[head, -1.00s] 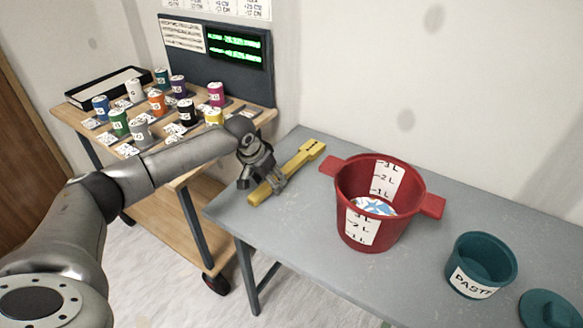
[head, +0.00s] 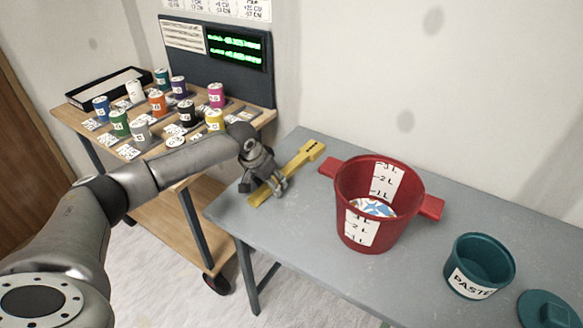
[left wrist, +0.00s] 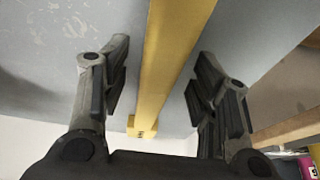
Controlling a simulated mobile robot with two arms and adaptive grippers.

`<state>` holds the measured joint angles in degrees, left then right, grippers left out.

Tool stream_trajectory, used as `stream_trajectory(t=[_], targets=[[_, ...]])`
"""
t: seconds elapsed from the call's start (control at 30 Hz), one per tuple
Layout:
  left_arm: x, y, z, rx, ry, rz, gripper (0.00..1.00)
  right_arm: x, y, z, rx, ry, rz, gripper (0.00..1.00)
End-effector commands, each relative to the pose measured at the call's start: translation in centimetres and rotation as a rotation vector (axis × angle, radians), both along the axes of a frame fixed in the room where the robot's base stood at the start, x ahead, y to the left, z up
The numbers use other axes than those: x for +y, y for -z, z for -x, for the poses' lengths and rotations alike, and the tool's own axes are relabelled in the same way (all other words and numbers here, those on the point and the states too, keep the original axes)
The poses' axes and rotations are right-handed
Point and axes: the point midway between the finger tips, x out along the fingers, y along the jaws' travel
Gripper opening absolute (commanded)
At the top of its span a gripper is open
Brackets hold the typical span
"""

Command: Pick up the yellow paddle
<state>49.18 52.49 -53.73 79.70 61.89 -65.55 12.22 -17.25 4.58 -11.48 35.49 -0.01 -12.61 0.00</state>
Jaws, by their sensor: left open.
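The yellow paddle (head: 305,157) lies on the grey table (head: 300,236), near its left end and left of the red bucket. My left gripper (head: 265,188) is right over the paddle's near part and hides some of it. In the left wrist view the paddle (left wrist: 170,65) runs between the two spread fingers of the left gripper (left wrist: 160,88), with a gap on each side. The left gripper is open and holds nothing. I cannot tell how high the fingertips are above the table. My right gripper is in neither view.
A red bucket (head: 352,195) with white scale labels stands right of the paddle. A wooden cart (head: 160,215) with several coloured cans stands at the left.

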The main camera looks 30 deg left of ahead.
Motion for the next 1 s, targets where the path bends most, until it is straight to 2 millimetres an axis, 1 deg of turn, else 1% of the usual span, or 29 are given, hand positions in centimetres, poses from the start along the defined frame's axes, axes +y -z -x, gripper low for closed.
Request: stream_trajectory(t=[0.33, 0.37, 0.7, 0.73, 1.0], targets=[[-0.03, 0.10, 0.02, 0.000, 0.000, 0.000, 0.55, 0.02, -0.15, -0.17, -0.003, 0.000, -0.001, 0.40], [-0.03, 0.11, 0.01, 0.000, 0.000, 0.000, 0.53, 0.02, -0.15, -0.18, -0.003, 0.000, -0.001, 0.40], [-0.02, 0.15, 0.04, 0.001, 0.000, 0.000, 0.09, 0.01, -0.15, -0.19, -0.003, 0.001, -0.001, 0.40], [-0.02, 0.16, 0.05, 0.002, 0.000, 0.000, 0.06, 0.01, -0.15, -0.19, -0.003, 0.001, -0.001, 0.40], [-0.02, 0.14, 0.03, 0.001, 0.000, 0.000, 0.06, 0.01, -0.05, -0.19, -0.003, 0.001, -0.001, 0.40]])
